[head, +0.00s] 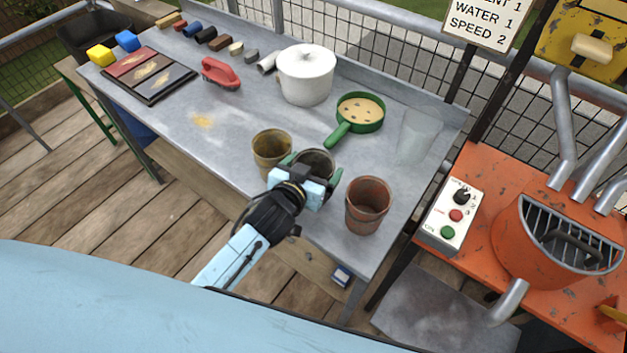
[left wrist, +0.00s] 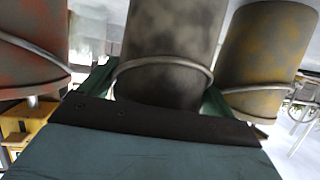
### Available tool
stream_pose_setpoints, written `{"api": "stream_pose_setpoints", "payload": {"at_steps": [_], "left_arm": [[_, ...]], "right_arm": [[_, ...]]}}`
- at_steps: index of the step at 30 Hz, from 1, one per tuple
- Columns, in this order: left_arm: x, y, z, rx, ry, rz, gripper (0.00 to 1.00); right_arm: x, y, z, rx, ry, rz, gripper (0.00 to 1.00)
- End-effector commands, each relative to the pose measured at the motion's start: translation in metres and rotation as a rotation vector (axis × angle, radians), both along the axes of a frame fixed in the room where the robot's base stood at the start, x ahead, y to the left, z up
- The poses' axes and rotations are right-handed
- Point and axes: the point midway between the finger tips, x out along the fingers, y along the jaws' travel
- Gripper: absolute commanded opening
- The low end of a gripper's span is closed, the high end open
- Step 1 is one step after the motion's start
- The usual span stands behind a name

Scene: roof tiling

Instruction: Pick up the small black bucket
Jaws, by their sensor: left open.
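The small black bucket (head: 316,158) stands on the grey workbench, between a yellowish bucket and a rusty red one. My left gripper (head: 312,170) is open, with its green fingers on either side of the black bucket. The gripper hides the bucket's lower front in the head view. In the left wrist view, the black bucket (left wrist: 168,45) with its wire handle fills the middle, between the fingers of my left gripper (left wrist: 156,92). I cannot tell whether the fingers touch it. My right gripper is not in view.
The yellowish bucket (head: 271,148) and the red bucket (head: 367,205) stand close on either side. Behind are a green pan (head: 361,112), a white lidded pot (head: 306,75) and a clear container (head: 416,135). An orange mixer (head: 540,245) stands right of the bench (head: 225,130).

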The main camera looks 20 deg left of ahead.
Motion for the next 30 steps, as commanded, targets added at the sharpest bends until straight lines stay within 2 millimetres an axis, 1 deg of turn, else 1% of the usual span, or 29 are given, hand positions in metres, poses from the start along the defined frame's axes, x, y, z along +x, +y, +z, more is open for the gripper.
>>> {"api": "stream_pose_setpoints", "payload": {"at_steps": [5, 8, 12, 14, 15, 20, 23, 26, 30], "left_arm": [[0.0, 0.0, 0.0, 0.0, 0.0, -0.001, 0.89], [0.0, 0.0, 0.0, 0.0, 0.0, 0.0, 0.77], [0.0, 0.0, 0.0, 0.0, 0.0, 0.0, 0.59], [0.0, 0.0, 0.0, 0.0, 0.0, 0.0, 0.51], [0.0, 0.0, 0.0, -0.001, 0.0, -0.001, 0.49], [0.0, 0.0, 0.0, 0.0, 0.0, 0.0, 0.49], [0.0, 0.0, 0.005, -0.001, -0.001, 0.0, 0.49], [0.0, 0.0, 0.019, -0.002, -0.004, 0.0, 0.49], [0.0, 0.0, 0.049, -0.001, -0.005, -0.001, 0.48]], "right_arm": [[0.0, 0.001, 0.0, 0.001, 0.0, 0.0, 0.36], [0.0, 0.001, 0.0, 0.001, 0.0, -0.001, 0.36], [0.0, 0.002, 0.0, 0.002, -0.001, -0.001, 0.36], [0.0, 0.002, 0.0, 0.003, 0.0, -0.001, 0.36], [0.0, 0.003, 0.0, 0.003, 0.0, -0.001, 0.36], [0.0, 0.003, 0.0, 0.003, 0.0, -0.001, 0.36], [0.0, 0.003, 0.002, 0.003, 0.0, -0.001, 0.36], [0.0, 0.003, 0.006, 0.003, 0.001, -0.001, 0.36], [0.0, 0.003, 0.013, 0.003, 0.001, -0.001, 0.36]]}}
